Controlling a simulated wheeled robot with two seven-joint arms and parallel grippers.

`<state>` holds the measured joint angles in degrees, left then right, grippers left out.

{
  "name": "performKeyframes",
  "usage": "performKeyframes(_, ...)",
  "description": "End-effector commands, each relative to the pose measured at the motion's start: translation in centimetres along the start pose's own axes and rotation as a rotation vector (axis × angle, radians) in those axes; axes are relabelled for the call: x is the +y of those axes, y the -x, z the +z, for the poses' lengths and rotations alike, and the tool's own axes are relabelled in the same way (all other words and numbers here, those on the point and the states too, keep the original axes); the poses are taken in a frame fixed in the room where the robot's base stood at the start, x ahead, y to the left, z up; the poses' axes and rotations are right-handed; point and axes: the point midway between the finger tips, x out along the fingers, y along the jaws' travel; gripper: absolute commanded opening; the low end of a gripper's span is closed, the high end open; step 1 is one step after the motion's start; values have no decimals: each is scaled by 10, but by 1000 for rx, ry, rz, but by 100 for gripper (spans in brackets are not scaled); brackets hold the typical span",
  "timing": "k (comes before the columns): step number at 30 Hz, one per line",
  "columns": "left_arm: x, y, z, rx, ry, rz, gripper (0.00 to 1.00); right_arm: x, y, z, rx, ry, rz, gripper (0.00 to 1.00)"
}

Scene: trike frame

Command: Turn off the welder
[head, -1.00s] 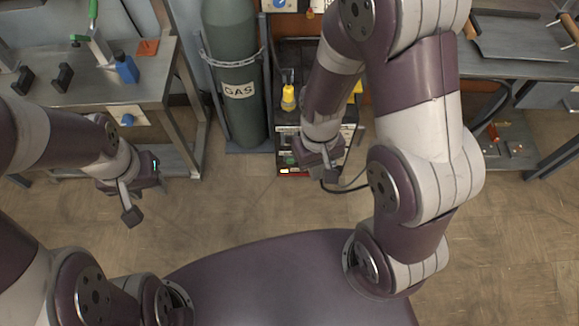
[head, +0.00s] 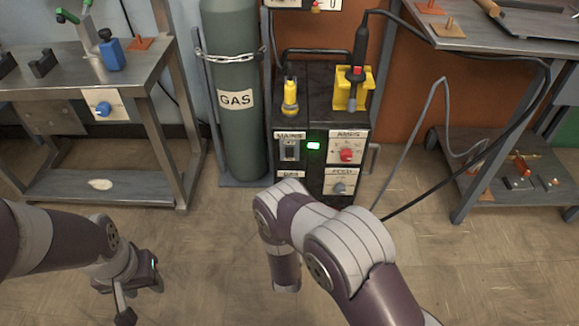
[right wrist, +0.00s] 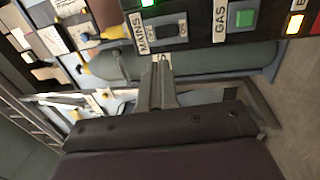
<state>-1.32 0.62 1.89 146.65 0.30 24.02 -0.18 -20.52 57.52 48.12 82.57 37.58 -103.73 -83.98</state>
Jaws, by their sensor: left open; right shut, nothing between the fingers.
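The welder (head: 322,118) is a black box beside the gas cylinder. Its front has a MAINS switch (head: 289,149), a lit green lamp (head: 313,146), a red AMPS knob (head: 346,155) and a grey FEED knob (head: 340,188). In the right wrist view the dark MAINS switch (right wrist: 163,31) lies just beyond the tips of my right gripper (right wrist: 162,66), which is shut and empty; a gap seems to remain. A green GAS button (right wrist: 244,18) is to its right. My right gripper is hidden in the head view. My left gripper (head: 140,297) is open, low at left, away from the welder.
The chained gas cylinder (head: 236,125) stands left of the welder. A yellow torch holder (head: 352,90) is on top. A workbench (head: 150,75) stands at left, another table (head: 480,38) at right. A cable runs right from the welder. The floor in front is clear.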

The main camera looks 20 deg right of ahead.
Motion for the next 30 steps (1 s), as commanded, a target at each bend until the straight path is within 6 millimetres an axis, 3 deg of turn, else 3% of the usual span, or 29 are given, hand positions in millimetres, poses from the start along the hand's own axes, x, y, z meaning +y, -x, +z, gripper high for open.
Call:
performKeyframes(10,0,-1,0,-1,0,0,43,0,-1,0,1,19,-1,0)
performKeyframes(14,0,-8,1,-1,0,0,43,-2,-12,0,-2,15,1,0)
performKeyframes(30,0,-68,8,-1,0,0,43,-6,-119,0,0,15,1,0)
